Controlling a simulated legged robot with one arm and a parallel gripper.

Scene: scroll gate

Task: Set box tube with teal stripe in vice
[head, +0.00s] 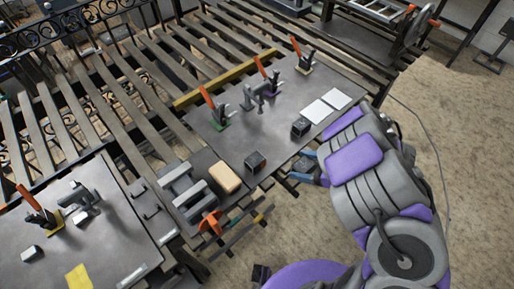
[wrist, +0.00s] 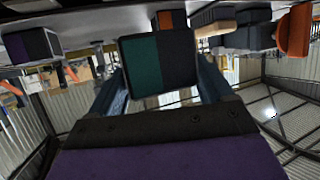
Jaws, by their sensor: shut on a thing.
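The box tube with the teal stripe (wrist: 142,66) is between the two blue fingers of my gripper (wrist: 160,85) in the wrist view. Its end face is half teal, half dark. My gripper also shows in the head view (head: 309,169), at the front edge of the middle table; the tube is hard to make out there. The grey vice (head: 183,189) with an orange handle (head: 209,222) stands to the left of my gripper, apart from it. The vice's orange part also shows at the right of the wrist view (wrist: 295,30).
A tan block (head: 224,177) lies beside the vice. A dark box (head: 255,161) stands between it and my gripper. Another dark box (head: 300,127) and white sheets (head: 316,111) lie further right. Several orange-handled clamps line the table's back. The middle table (head: 280,135) has bare room.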

